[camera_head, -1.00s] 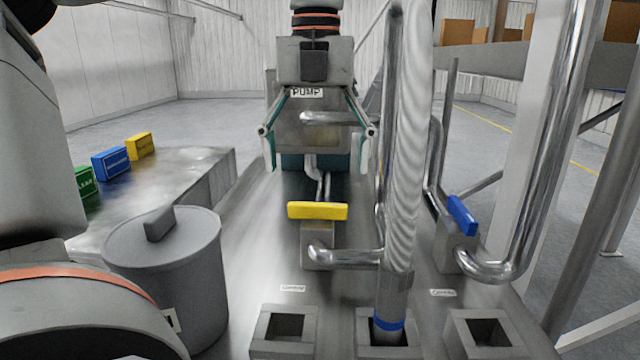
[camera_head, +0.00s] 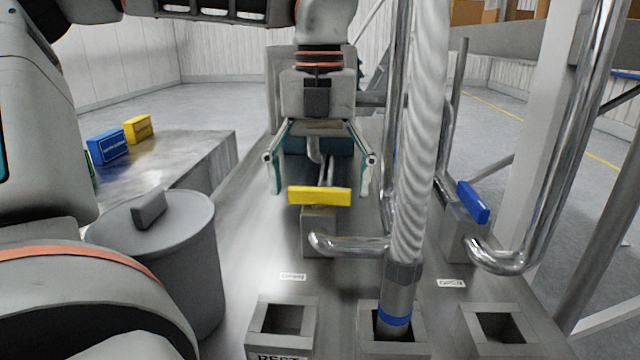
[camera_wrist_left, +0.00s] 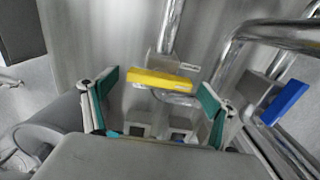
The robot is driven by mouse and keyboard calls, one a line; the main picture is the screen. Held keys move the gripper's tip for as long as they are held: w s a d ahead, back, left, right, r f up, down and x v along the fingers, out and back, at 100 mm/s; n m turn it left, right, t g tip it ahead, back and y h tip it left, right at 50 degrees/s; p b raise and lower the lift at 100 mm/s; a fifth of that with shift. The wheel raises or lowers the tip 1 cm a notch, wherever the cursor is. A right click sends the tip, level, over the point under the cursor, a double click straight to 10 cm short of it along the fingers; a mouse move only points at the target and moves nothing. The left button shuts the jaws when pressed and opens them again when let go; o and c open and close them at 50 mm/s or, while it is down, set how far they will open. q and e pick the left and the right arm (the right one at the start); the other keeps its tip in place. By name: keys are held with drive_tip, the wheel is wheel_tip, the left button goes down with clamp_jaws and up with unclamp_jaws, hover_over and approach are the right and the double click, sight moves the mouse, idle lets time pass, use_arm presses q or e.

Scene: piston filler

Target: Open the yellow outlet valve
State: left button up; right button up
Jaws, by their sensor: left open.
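The yellow outlet valve handle (camera_head: 319,196) is a flat bar lying crosswise on a grey valve block (camera_head: 318,232) with a steel pipe. My left gripper (camera_head: 319,186) is open, pointing down, with its two teal-padded fingers spread to either side of the handle's ends. In the left wrist view the yellow handle (camera_wrist_left: 160,80) shows between the open fingers (camera_wrist_left: 158,108), slightly beyond them, and nothing is held. I cannot tell whether the fingers are level with the handle. My right gripper is not in view.
A blue valve handle (camera_head: 473,202) stands to the right on a pipe. A ribbed hose (camera_head: 420,130) rises just right of the yellow valve. A grey lidded pot (camera_head: 160,250) stands at left. Square sockets (camera_head: 283,318) lie in front. Blue (camera_head: 108,147) and yellow boxes (camera_head: 138,129) rest on a bench.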

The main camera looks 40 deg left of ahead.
use_arm(q)
drive_tip(key=c, duration=1.1)
